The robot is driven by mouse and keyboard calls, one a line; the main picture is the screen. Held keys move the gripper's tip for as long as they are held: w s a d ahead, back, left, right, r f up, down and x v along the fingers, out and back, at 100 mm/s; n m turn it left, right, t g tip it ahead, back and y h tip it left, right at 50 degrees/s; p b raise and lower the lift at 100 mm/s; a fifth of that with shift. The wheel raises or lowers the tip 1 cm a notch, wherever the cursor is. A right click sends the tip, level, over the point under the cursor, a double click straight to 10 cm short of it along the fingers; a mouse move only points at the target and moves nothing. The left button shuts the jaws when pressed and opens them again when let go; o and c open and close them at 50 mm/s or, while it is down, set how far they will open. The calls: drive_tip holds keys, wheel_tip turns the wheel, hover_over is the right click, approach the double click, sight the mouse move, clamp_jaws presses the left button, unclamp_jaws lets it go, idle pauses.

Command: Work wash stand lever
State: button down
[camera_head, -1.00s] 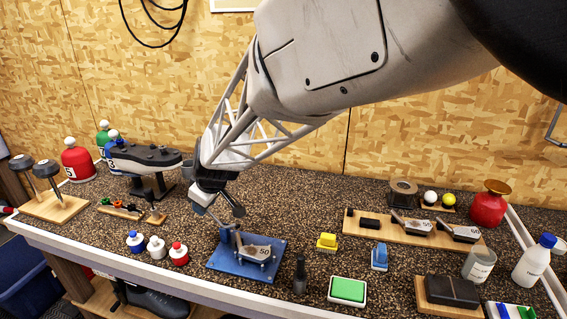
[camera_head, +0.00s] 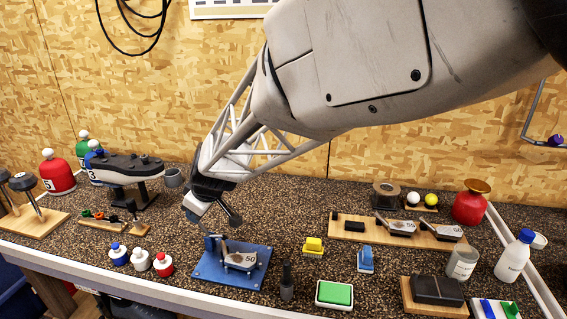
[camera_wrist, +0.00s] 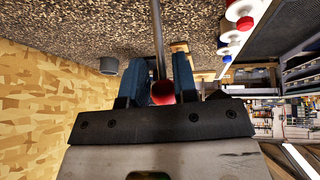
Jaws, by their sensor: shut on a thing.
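My gripper (camera_head: 215,215) is low over the bench, just above and behind a blue stand (camera_head: 203,275) that holds a club head (camera_head: 240,259) marked 50. In the wrist view my gripper (camera_wrist: 158,75) has its two blue fingers on either side of a red round knob (camera_wrist: 162,93). A thin metal rod (camera_wrist: 157,40) runs from between the fingers to the picture's top edge; it looks like the lever with its knob. In the head view the gripper hides most of the lever, and I cannot tell where its base meets the stand.
A shoe on a stand (camera_head: 135,167) and a grey mug (camera_head: 174,177) stand behind left.

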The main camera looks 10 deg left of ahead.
drive_tip(key=shift+w+d+r, duration=0.1)
drive_tip(key=shift+d+r, duration=0.15)
drive_tip(key=shift+d, duration=0.2)
drive_tip(key=shift+w+r, duration=0.25)
drive_tip(key=shift+r, duration=0.1)
idle(0.6)
drive_tip(key=c, duration=1.3)
unclamp_jaws()
drive_tip(key=shift+f, duration=0.1)
drive_tip(key=o, duration=0.5)
drive_tip(key=shift+s+f, duration=0.15)
drive_tip(key=shift+f, duration=0.1)
drive_tip(key=shift+s+d, duration=0.1)
drive_tip(key=shift+v, duration=3.85)
